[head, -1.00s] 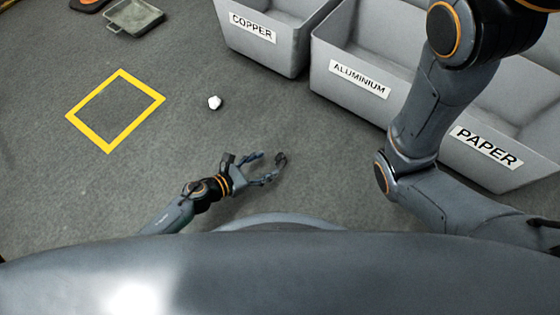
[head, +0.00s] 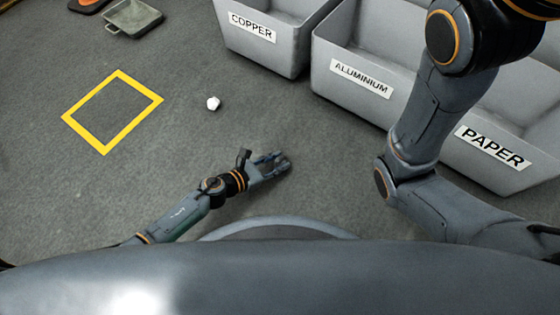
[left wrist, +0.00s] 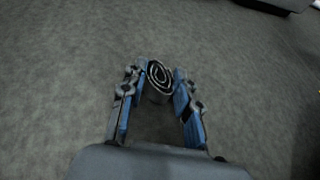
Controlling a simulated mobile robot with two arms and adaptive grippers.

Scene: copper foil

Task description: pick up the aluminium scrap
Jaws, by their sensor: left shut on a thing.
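The aluminium scrap (left wrist: 159,76) is a small grey roll with a pale spiral edge, seen end-on in the left wrist view. My left gripper (left wrist: 158,88) is shut on it, with one blue-padded finger on each side. In the head view my left gripper (head: 280,162) is low over the grey floor, in front of my body. The scrap is hard to make out among the fingers there. My right arm reaches down on the right of the head view, but its gripper is out of view.
A grey bin labelled ALUMINIUM (head: 322,82) stands at the upper right, between the COPPER bin (head: 285,62) and PAPER bin (head: 455,158). A small white lump (head: 213,103) lies on the floor. A yellow square outline (head: 83,134) and a grey tray (head: 133,30) are at left.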

